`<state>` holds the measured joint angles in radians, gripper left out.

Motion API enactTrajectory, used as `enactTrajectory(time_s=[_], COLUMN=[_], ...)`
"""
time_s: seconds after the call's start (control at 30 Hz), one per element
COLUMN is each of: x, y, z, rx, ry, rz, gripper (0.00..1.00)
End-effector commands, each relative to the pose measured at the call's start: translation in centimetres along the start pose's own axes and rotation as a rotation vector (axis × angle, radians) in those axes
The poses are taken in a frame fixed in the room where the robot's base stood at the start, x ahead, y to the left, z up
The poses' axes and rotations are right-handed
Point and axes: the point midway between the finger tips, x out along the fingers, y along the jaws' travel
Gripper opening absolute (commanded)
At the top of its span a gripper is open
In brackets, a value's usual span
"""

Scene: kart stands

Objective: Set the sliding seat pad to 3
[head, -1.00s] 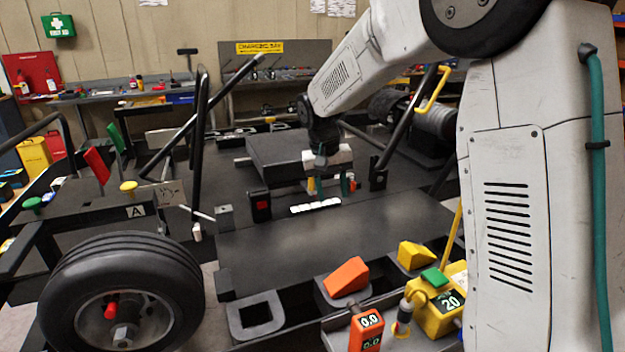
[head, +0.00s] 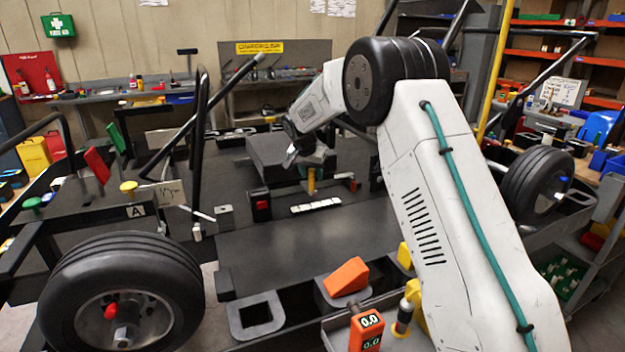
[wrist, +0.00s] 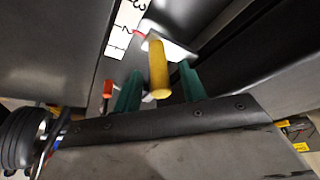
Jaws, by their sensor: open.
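The seat pad (head: 272,152) is a dark block on the kart's floor in the head view. A yellow peg handle (head: 311,181) stands at its front edge, and also shows in the wrist view (wrist: 158,72). A white number scale (head: 316,205) lies in front; the wrist view shows its numerals 3 and 2 (wrist: 126,22). A red pointer (wrist: 140,32) at the handle's pale base sits near the 2. My gripper (wrist: 160,76) is open, with one green finger on each side of the handle. Whether either finger touches it I cannot tell.
A red switch (head: 261,205) sits left of the scale, with black roll bars (head: 199,150) beyond it. An orange wedge (head: 347,277) and an orange readout (head: 367,330) showing 0.0 stand in front. The flat dark panel (head: 300,245) before the scale is clear.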

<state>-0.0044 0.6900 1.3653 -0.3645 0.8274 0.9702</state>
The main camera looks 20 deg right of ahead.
Motion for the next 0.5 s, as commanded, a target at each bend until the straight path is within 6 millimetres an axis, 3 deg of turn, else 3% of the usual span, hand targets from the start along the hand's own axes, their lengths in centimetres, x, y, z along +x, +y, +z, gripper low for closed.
enactTrajectory(time_s=[0.2,0.5], x=[2.4,2.7], y=[0.0,0.0], z=[0.0,0.0], rx=[0.000,-0.001], ry=[0.000,0.000], rz=[0.001,0.000], gripper=[0.42,0.42])
